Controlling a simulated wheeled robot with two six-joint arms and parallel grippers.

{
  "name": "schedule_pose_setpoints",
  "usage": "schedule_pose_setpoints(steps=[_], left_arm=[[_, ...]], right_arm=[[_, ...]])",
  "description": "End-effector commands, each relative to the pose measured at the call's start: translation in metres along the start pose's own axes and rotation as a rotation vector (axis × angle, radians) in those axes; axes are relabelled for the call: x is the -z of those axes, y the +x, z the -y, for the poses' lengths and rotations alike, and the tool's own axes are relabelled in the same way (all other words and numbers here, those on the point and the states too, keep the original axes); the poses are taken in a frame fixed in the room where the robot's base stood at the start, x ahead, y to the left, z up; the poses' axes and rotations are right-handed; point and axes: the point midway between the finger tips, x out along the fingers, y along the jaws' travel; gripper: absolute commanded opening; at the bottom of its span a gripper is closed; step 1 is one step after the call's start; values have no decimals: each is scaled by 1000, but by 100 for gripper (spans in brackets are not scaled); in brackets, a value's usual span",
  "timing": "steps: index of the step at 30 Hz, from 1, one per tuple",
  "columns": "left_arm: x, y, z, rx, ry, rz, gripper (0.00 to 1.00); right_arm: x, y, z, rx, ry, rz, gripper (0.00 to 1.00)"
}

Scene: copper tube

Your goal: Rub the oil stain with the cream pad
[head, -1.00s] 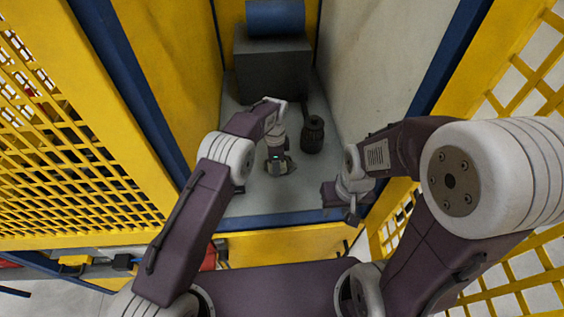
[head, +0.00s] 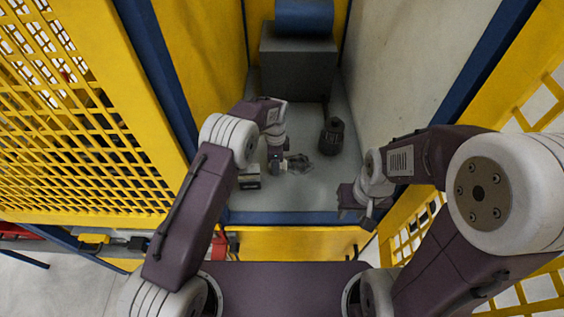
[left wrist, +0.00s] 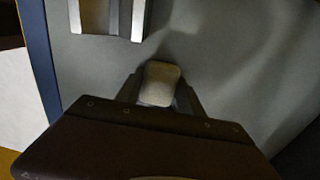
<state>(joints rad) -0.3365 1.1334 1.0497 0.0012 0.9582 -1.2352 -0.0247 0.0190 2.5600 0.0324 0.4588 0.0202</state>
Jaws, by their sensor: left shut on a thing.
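My left gripper (head: 276,160) is low over the grey floor of the yellow-walled bay. In the left wrist view it is shut on the cream pad (left wrist: 160,83), a small rounded pale block between the fingers. The pad is hard to make out in the head view. A dark, uneven patch (head: 299,163), which looks like the oil stain, lies just right of the left gripper. I cannot tell whether the pad touches the floor. My right gripper (head: 356,197) hangs near the bay's front right edge; its fingers are too small to read.
A small dark box with a pale stripe (head: 249,178) stands left of the left gripper. A dark pot-like object (head: 331,137) stands behind the patch. A grey block (head: 298,70) with a blue roll (head: 304,17) fills the back. Walls close in both sides.

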Motion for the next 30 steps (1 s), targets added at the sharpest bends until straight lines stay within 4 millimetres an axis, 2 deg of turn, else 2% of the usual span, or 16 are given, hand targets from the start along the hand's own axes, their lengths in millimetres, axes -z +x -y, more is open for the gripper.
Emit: schedule_pose_setpoints(steps=[6,11,17,22,30], left_arm=[[-19,0,-1,-4,-1,2,12],[-20,0,0,-2,0,2,12],[-20,1,16,1,-1,1,12],[-20,-1,18,-1,0,1,12],[5,1,18,0,2,0,12]], right_arm=[[0,-3,0,0,0,0,36],[0,-2,0,0,0,0,36],[0,5,0,0,0,0,36],[0,5,0,0,0,0,36],[-1,10,0,0,0,0,36]])
